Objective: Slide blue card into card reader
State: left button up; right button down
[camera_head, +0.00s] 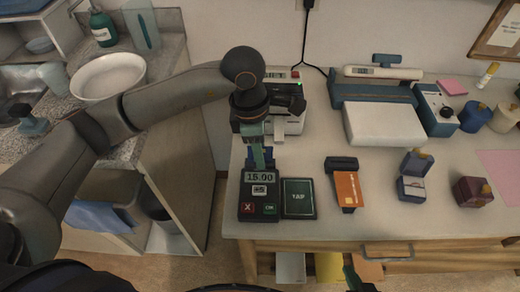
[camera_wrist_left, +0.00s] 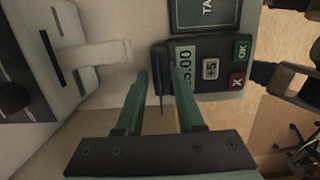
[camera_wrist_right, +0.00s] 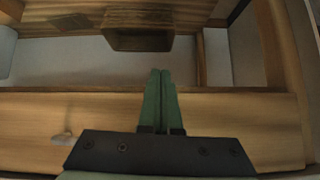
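The card reader (camera_head: 259,195) lies near the table's front edge, with a lit display, a red X key and a green OK key. It also shows in the left wrist view (camera_wrist_left: 211,80). The blue card (camera_head: 250,158) is at the reader's far edge, partly hidden by my left gripper (camera_head: 260,160). In the left wrist view the blue card (camera_wrist_left: 161,90) shows edge-on between the fingers of my left gripper (camera_wrist_left: 160,75), with gaps on both sides. How deep it sits in the reader is unclear. My right gripper (camera_wrist_right: 161,75) is shut and empty, by the table's drawer front.
A dark green TAP pad (camera_head: 298,198) adjoins the reader on the right. Behind my left gripper stands a receipt printer (camera_head: 287,105). An orange card (camera_head: 347,190) lies in a dark holder further right, with small boxes (camera_head: 411,188) beyond. A wooden drawer (camera_head: 420,254) is below the tabletop.

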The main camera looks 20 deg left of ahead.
pick_arm(q)
notch_tip(320, 180, up, 12)
jog(key=a, duration=0.1)
jog(key=shift+s+a+r+p, duration=0.2)
jog(key=shift+r+p, duration=0.05)
jog(key=shift+p, duration=0.1)
pick_arm(e)
jog(key=shift+w+a+r, duration=0.2)
jog(key=shift+a+r, duration=0.25)
jog(key=shift+r, duration=0.15)
jog(key=shift+w+a+r, duration=0.15)
jog(key=shift+a+r, duration=0.25)
jog(key=shift+r, duration=0.15)
pick_arm(q)
jog(key=shift+s, duration=0.1)
pick_arm(e)
jog(key=shift+s, duration=0.1)
